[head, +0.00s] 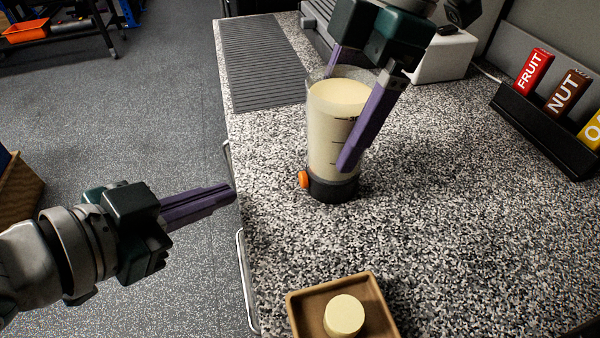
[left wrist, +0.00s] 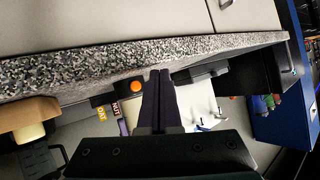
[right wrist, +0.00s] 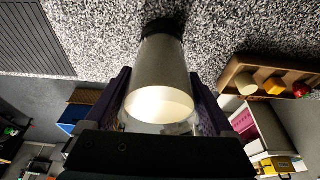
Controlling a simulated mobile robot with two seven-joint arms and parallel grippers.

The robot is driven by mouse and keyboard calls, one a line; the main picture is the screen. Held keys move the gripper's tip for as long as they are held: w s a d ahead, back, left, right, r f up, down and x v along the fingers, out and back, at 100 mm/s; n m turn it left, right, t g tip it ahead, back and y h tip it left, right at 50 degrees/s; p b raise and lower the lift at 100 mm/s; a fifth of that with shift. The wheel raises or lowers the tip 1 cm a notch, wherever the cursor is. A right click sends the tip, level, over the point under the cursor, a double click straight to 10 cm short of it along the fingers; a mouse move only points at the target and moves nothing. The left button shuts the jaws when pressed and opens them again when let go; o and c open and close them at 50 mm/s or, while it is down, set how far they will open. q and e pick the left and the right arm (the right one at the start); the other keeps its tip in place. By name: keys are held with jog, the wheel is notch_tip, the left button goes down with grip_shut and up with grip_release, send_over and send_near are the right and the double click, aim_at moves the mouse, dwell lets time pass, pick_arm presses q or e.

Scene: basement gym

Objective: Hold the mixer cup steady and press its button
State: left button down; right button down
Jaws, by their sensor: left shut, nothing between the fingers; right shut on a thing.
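The mixer cup (head: 335,125) stands upright on the speckled counter, clear-walled and filled with a pale cream content, on a dark base. Its orange button (head: 304,179) sticks out of the base on the left side; it also shows in the left wrist view (left wrist: 136,86). My right gripper (head: 345,115) is shut on the cup, one purple finger on each side; the right wrist view shows the cup (right wrist: 160,75) between the fingers. My left gripper (head: 232,194) is shut and empty, left of the button and apart from it, by the counter's edge.
A brown tray (head: 297,301) with a cream round piece (head: 344,315) lies at the counter's front. A black rack (head: 535,130) with labelled bars, FRUIT (head: 533,71) and NUT (head: 567,92), stands at right. A ribbed grey mat (head: 262,60) lies behind. Metal handles (head: 246,280) line the counter's left side.

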aim_at(275, 200)
pick_arm(q)
jog(key=shift+w+d, duration=0.25)
jog(key=shift+d, duration=0.75)
jog(key=shift+w+d, duration=0.3)
jog(key=shift+d, duration=0.75)
jog(key=shift+w+d, duration=0.25)
jog(key=shift+d, duration=0.75)
jog(key=shift+d, duration=0.1)
jog(key=shift+w+d, duration=0.1)
jog(key=shift+d, duration=0.2)
jog(key=shift+w+d, duration=0.15)
jog(key=shift+d, duration=0.3)
dwell(0.4)
jog(key=shift+s+a, duration=0.25)
jog(key=shift+a, duration=0.55)
jog(key=a, duration=0.2)
jog(key=s+a, duration=0.1)
jog(key=a, duration=0.2)
jog(key=shift+s, duration=0.15)
